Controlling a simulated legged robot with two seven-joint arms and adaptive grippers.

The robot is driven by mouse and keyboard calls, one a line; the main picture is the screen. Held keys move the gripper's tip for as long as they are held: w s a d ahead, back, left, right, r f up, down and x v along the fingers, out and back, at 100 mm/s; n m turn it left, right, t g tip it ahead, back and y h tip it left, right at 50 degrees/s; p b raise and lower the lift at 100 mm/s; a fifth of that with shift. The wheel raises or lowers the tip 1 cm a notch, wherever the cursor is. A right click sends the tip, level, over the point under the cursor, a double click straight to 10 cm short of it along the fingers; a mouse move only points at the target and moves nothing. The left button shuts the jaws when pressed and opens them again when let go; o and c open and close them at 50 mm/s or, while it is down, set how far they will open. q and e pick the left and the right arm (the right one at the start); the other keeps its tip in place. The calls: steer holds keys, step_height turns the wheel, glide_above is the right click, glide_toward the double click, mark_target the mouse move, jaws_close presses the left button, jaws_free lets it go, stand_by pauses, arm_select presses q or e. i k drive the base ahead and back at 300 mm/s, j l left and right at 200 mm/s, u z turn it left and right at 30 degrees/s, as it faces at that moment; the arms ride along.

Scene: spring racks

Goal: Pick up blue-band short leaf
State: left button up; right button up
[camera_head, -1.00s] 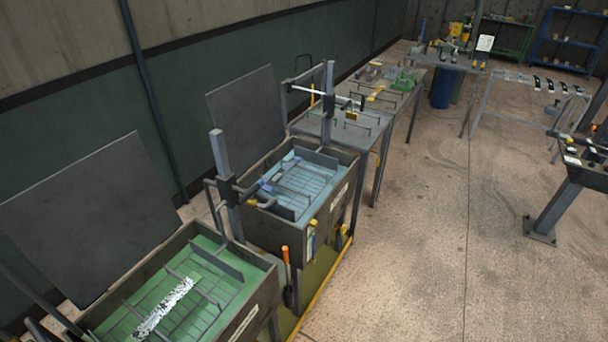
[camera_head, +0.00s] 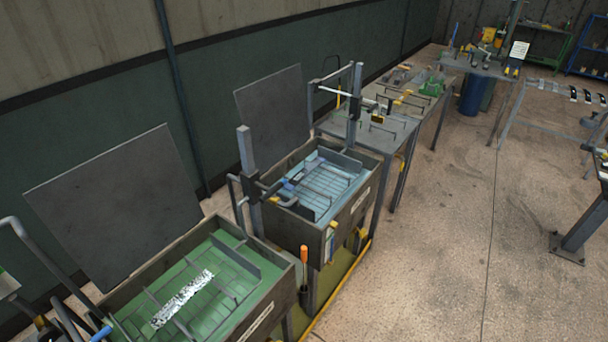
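No leaf with a clear blue band can be made out. A speckled white strip (camera_head: 182,298) lies in the green-floored tank (camera_head: 283,292) at the lower left; I see no blue band on it. Several dark strips with pale bands (camera_head: 576,94) lie on a rack at the upper right, too small to tell their band colours. Neither of my grippers is in view.
A second tank with a blue floor (camera_head: 366,194) stands beyond the green one, with raised lids behind both. Metal work tables (camera_head: 362,134) run along the wall. An orange-handled tool (camera_head: 304,256) hangs between the tanks. Open concrete floor (camera_head: 450,230) lies to the right.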

mark_target(291, 184)
steer(key=i+l+u, duration=0.1)
steer(key=u, duration=0.35)
steer(key=l+u, duration=0.15)
steer(key=u, duration=0.3)
steer(key=i+l+u, duration=0.2)
steer(key=l+u, duration=0.25)
steer(key=l, duration=0.7)
steer(key=l+u, duration=0.45)
steer(key=l, duration=0.7)
